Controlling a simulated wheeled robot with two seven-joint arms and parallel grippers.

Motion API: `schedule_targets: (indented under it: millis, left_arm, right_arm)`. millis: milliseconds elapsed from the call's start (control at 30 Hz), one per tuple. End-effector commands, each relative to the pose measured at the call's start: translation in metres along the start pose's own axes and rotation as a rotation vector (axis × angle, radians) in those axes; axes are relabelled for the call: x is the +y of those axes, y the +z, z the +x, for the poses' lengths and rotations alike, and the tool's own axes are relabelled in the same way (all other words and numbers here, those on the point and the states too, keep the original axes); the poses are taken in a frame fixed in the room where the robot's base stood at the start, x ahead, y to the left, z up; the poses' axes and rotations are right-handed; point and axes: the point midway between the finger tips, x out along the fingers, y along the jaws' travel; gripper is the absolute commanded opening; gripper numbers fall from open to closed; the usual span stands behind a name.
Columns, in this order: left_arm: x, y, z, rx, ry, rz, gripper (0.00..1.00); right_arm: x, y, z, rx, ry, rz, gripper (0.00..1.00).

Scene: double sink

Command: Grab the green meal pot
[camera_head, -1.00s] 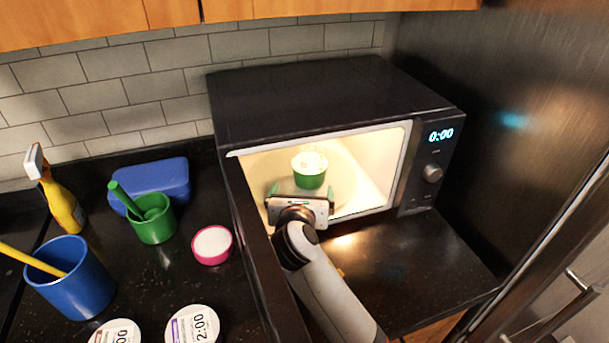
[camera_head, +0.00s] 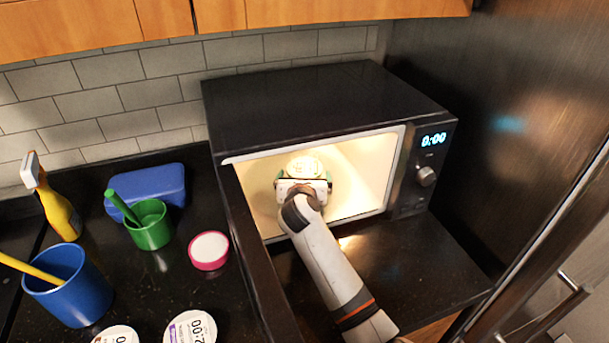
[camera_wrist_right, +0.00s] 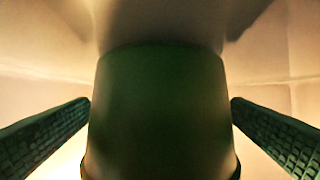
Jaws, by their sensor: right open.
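The green meal pot with a pale lid (camera_head: 305,166) stands inside the lit microwave (camera_head: 330,97), whose door is open. In the head view my right gripper hides most of its green body. In the right wrist view the green pot (camera_wrist_right: 160,115) fills the middle of the picture. My right gripper (camera_wrist_right: 160,125) is open, one dark ridged finger on each side of the pot, with a narrow gap showing at both sides. In the head view my right gripper (camera_head: 303,182) is inside the microwave at the pot's near side. My left gripper is not in view.
The microwave's open door (camera_head: 250,255) stands left of my right arm. On the counter at left are a pink-rimmed tub (camera_head: 209,250), a green cup (camera_head: 151,226), a blue box (camera_head: 150,188), a blue cup (camera_head: 70,288), a yellow spray bottle (camera_head: 58,212) and two labelled lids.

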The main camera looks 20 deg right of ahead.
Motion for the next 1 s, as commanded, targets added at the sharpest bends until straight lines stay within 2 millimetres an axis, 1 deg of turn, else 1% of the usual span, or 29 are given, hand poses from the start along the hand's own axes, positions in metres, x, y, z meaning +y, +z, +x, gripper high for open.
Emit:
schedule_targets:
  millis: [133,167,400,500,833,933,1000]
  left_arm:
    - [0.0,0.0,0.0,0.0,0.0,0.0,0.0]
    - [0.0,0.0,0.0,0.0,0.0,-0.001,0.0]
    - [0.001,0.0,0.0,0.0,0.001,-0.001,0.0]
    - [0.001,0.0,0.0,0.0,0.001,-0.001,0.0]
    - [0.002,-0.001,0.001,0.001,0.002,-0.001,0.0]
    - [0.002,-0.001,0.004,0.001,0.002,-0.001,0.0]
    - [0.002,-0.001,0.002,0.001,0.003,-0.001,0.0]
  right_arm:
    - [0.0,0.0,0.0,0.0,0.0,0.0,1.0]
    - [0.0,0.0,0.0,0.0,0.0,0.0,0.98]
    - [0.0,0.0,0.0,0.0,0.0,0.0,0.59]
    - [0.0,-0.002,-0.001,0.003,0.0,0.001,0.45]
    - [0.001,-0.004,-0.002,0.005,0.001,0.0,0.44]
    - [0.003,-0.009,-0.006,0.007,-0.001,0.0,0.44]
    - [0.003,-0.02,-0.009,0.009,0.0,0.002,0.44]
